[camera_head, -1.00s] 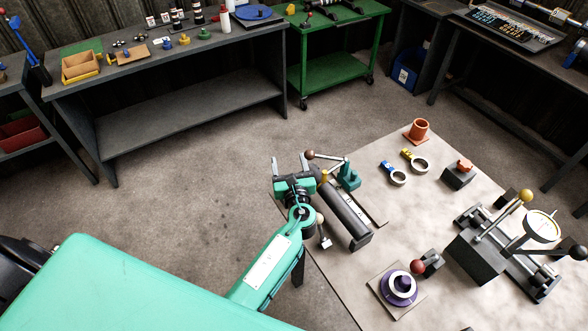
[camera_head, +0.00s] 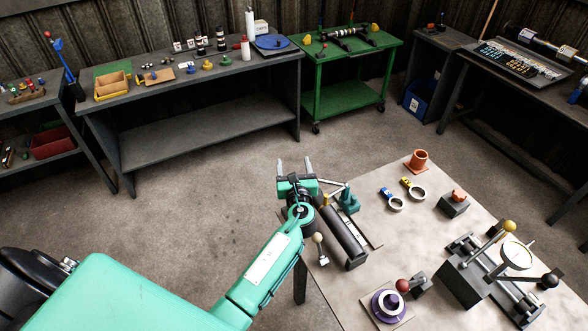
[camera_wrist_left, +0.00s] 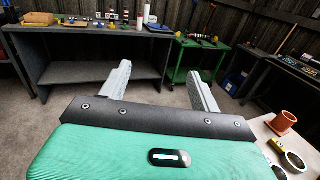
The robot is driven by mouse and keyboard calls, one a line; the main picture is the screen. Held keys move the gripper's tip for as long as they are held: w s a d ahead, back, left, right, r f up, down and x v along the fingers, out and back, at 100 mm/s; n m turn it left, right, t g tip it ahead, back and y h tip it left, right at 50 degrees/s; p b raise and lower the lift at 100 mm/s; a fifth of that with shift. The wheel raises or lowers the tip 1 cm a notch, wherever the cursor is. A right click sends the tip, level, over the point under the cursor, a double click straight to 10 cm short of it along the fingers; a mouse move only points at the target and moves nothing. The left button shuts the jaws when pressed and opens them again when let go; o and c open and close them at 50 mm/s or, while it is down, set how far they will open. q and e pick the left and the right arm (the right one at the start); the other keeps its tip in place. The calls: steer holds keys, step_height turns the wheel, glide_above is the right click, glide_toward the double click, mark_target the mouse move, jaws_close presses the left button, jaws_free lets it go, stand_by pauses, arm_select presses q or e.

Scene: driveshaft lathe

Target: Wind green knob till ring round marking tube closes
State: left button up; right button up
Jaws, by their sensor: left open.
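My left gripper (camera_head: 294,165) is open and empty, with its two fingers spread beyond the far-left edge of the light table. The left wrist view shows both fingers (camera_wrist_left: 156,72) apart with nothing between them. A dark grey cylinder (camera_head: 343,238) lies by the stand. I cannot tell which piece is the marking tube or its ring.
The light table (camera_head: 370,270) holds two tagged rings (camera_head: 413,189), an orange cup (camera_head: 418,160), a purple round piece (camera_head: 388,304) and a gauge fixture (camera_head: 480,270). A green cart (camera_head: 345,102) stands behind. Open floor lies between the table and back bench.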

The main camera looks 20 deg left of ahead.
arm_select(q)
steer(key=s+f+m+t+h+b, duration=0.1)
steer(key=s+f+m+h+b, duration=0.2)
steer(key=s+f+h+b, duration=0.45)
steer(key=s+f+m+t+h+b, duration=0.1)
steer(key=s+f+m+h+b, duration=0.3)
steer(key=f+b, duration=0.75)
steer(key=w+p, duration=0.1)
steer(key=w, duration=0.3)
steer(key=w+y+p, duration=0.1)
steer(key=w, duration=0.2)
steer(key=w+f+n+y, duration=0.1)
steer(key=w, duration=0.3)
steer(key=shift+w+f+y+p, duration=0.1)
steer(key=shift+w+y+p, duration=0.15)
steer(key=shift+w+p, duration=0.15)
steer(key=c, duration=1)
steer(key=shift+n+y+b, duration=0.8)
steer(key=shift+n+y, duration=0.7)
steer(key=shift+y, duration=0.8)
steer(key=shift+s, duration=0.1)
